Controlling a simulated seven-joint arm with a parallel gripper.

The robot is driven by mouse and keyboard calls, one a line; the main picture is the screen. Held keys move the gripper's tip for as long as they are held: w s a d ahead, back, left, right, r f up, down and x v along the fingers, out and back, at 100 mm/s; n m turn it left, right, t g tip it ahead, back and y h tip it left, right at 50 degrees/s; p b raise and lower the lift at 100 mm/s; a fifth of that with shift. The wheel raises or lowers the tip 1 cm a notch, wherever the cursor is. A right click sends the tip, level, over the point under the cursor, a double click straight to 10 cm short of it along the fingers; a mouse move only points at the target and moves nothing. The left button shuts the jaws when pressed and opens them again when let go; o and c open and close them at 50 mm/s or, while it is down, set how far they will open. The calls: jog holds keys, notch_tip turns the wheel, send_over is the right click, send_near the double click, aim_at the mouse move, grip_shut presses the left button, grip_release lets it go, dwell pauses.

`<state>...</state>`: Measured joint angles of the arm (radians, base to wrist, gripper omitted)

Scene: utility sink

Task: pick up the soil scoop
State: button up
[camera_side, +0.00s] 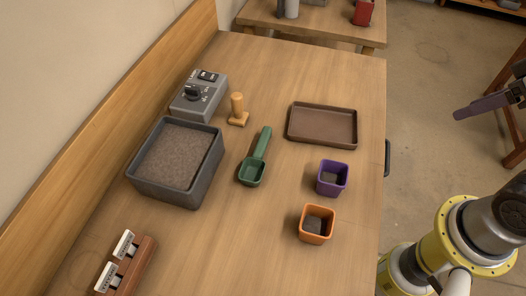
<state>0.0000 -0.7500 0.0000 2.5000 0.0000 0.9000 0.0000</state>
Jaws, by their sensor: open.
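The green soil scoop (256,160) lies on the wooden table in the middle of the side view. Its handle points away toward the back and its bowl is toward the front, apart from the things around it. My gripper (490,102) is only partly in view at the right edge, as a dark purple-grey finger part. It is open, off the table's right side and well away from the scoop. The rest of it is cut off by the frame.
A grey soil tub (207,188) stands left of the scoop. A wooden tamper (238,112), a grey control box (199,97), a brown tray (352,127), a purple pot (332,179), an orange pot (316,225) and a label rack (127,265) surround it. The front middle is clear.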

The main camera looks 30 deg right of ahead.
jog(key=shift+o, duration=0.2)
dwell(0.3)
jog(key=shift+o, duration=1)
